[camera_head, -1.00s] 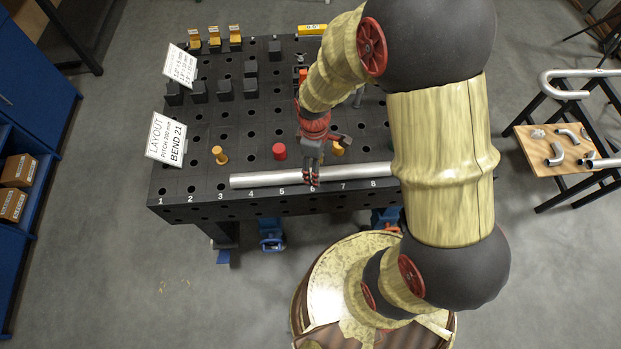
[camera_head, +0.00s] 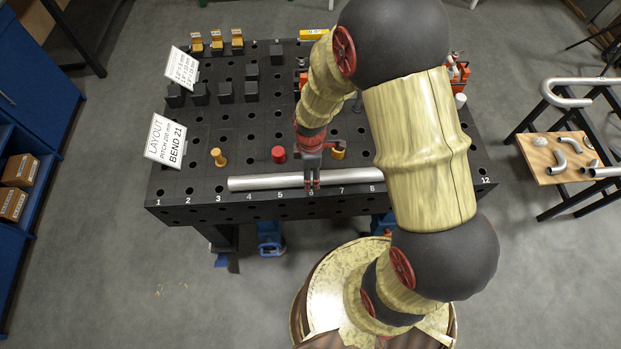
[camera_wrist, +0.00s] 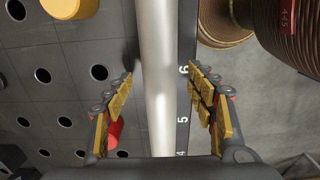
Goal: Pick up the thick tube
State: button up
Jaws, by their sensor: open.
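The thick tube (camera_head: 265,183) is a long, straight, silver pipe lying along the front edge of the black perforated table, above the printed numbers. Its right end is hidden behind my arm in the head view. My gripper (camera_head: 312,184) is over the tube near number 6. In the wrist view the tube (camera_wrist: 156,85) runs between the two open fingers of my gripper (camera_wrist: 163,88), with a gap on each side. The fingers show yellow pads and do not touch the tube there.
A red peg (camera_head: 279,154) and a yellow peg (camera_head: 217,157) stand behind the tube. Another yellow peg (camera_head: 338,149) is just right of my gripper. Black blocks (camera_head: 251,90) and sign cards (camera_head: 165,140) stand farther back. A rack with bent pipes (camera_head: 566,152) is at the right.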

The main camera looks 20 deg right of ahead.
jog(key=shift+f, duration=0.95)
jog(key=shift+c, duration=0.5)
grip_shut()
jog(key=shift+r, duration=0.1)
